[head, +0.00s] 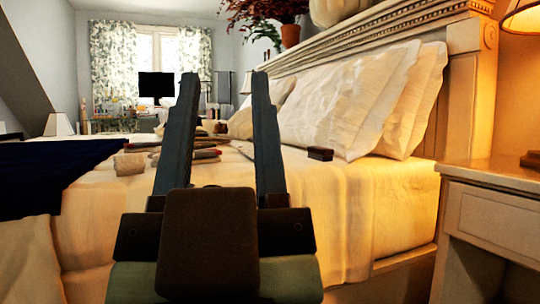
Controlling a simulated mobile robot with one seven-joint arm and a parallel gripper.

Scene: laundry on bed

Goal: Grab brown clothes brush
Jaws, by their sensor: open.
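A small dark reddish-brown block (320,153), which looks like the brown clothes brush, lies on the bed (345,205) close to the pillows. It is too small to make out bristles. The brown block is to the right of the right finger and farther away, not touched. My gripper hides part of the bed's near side.
Folded clothes (190,154) and a beige roll (129,164) lie on the bed left of centre. A dark blue blanket (50,170) covers the left side. White pillows (345,100) lean on the headboard (465,100). A nightstand (490,215) with a lamp (524,18) stands right.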

